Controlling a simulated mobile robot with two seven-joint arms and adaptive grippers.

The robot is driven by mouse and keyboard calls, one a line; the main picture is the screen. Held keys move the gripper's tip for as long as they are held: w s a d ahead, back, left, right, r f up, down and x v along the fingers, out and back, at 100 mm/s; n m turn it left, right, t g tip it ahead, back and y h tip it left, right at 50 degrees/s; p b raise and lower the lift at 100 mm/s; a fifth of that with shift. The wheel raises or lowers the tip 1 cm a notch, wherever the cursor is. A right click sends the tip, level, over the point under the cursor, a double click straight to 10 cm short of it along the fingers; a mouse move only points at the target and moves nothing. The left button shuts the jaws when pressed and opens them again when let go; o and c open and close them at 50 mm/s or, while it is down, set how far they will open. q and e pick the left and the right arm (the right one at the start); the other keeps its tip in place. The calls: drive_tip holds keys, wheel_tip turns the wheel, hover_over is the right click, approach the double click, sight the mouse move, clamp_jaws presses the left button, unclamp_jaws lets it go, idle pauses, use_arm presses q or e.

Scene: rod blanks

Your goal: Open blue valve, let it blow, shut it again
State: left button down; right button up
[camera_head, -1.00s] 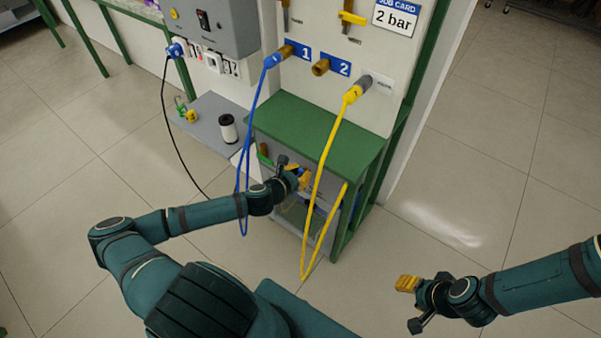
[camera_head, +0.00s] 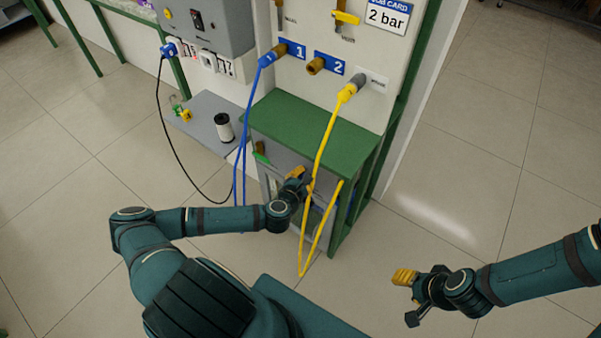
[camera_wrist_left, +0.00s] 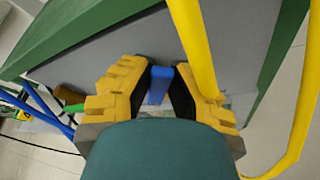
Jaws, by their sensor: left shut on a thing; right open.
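The blue valve handle (camera_wrist_left: 158,84) stands between the yellow-padded fingers of my left gripper (camera_wrist_left: 156,92), in the left wrist view. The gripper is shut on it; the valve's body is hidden. In the head view my left gripper (camera_head: 298,182) is at the front of the green-topped cabinet, below its top and just left of the yellow hose. The blue handle cannot be made out there. My right gripper (camera_head: 405,278) is open and empty, above the floor at the lower right.
The yellow hose (camera_head: 327,142) hangs right beside my left gripper; it also passes close in the wrist view (camera_wrist_left: 190,40). A blue hose (camera_head: 249,118) hangs to the left. A green handle (camera_head: 261,155) is left of the gripper. The green cabinet top (camera_head: 300,125) overhangs. Floor at right is clear.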

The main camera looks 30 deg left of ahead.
use_arm(q)
drive_tip(key=shift+d+f+m+t+y, duration=0.35)
drive_tip(key=shift+d+m+y, duration=0.2)
drive_tip(key=shift+m, duration=0.55)
drive_tip(key=shift+d+f+m+t+y+b, duration=0.3)
drive_tip(key=shift+f+m+y, duration=0.25)
drive_tip(key=shift+m, duration=0.45)
drive_tip(key=shift+d+f+m+t+y+b, duration=0.1)
drive_tip(key=shift+f+m+t+y+b, duration=0.35)
drive_tip(key=shift+m, duration=0.7)
drive_tip(key=shift+f+m+t+y+b, duration=0.2)
drive_tip(key=shift+f+m+t, duration=0.25)
drive_tip(key=shift+m, duration=0.7)
drive_tip(key=shift+f, duration=0.1)
drive_tip(key=c, duration=0.9)
unclamp_jaws()
drive_tip(key=shift+s, duration=0.15)
